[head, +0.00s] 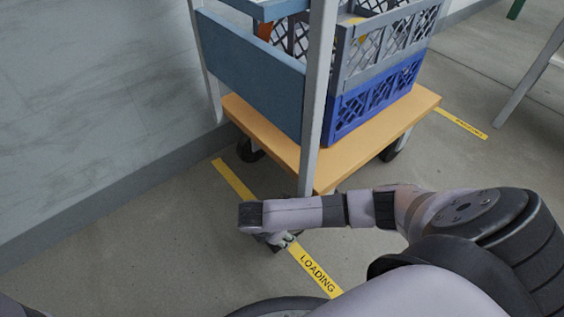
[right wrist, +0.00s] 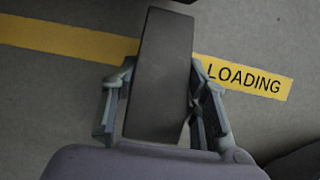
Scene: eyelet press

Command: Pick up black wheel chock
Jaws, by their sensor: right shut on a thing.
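The black wheel chock (right wrist: 162,75) is a long dark block between the two fingers of my right gripper (right wrist: 160,92) in the right wrist view. The gripper is shut on it, one finger along each side. In the head view my right gripper (head: 277,240) is low over the floor beside the yellow line, in front of the cart. There the chock is mostly hidden by the gripper and arm. I cannot tell whether it still touches the floor. My left gripper is not in view.
A cart with a wooden deck (head: 345,160) and dark casters stands just behind my right gripper. It carries a blue crate (head: 372,98) and a grey crate. A yellow LOADING strip (head: 235,183) crosses the floor. A wall (head: 90,100) runs along the left.

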